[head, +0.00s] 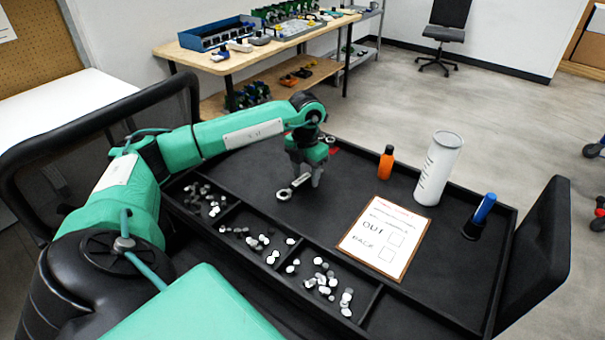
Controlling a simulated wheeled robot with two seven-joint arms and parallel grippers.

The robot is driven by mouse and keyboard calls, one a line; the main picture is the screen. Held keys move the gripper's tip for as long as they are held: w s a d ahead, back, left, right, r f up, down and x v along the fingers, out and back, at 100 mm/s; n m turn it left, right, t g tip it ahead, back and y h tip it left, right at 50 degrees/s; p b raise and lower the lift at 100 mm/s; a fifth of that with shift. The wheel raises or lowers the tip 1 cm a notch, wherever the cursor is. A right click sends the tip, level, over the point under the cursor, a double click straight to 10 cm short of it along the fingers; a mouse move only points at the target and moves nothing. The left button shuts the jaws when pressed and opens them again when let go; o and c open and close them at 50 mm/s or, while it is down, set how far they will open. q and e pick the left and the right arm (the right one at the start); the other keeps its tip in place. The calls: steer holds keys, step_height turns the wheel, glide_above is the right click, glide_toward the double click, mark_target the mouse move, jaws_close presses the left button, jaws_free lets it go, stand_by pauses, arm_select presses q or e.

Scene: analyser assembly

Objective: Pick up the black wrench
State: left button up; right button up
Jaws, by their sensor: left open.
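A wrench (285,194) lies on the black tray (345,180) on the near side of my left gripper. Its ring end shows clearly and looks pale grey rather than black. The rest of it runs up toward the fingers and is partly hidden by them. My left gripper (308,178) points down over the tray, open, with its fingertips close to the wrench. I cannot tell whether the fingers touch it. My right gripper is not in view.
Compartments along the tray's near side hold several small white and grey parts (325,281). A clipboard (385,236), orange bottle (386,163), white cylinder (437,170) and blue marker in a black holder (483,210) stand or lie to the right. A workbench (240,66) is behind.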

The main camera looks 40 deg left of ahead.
mark_target(306, 176)
arm_select(q)
steer(key=shift+c, duration=0.2)
jaws_close()
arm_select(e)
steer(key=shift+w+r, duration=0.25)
arm_select(q)
steer(key=shift+r, duration=0.15)
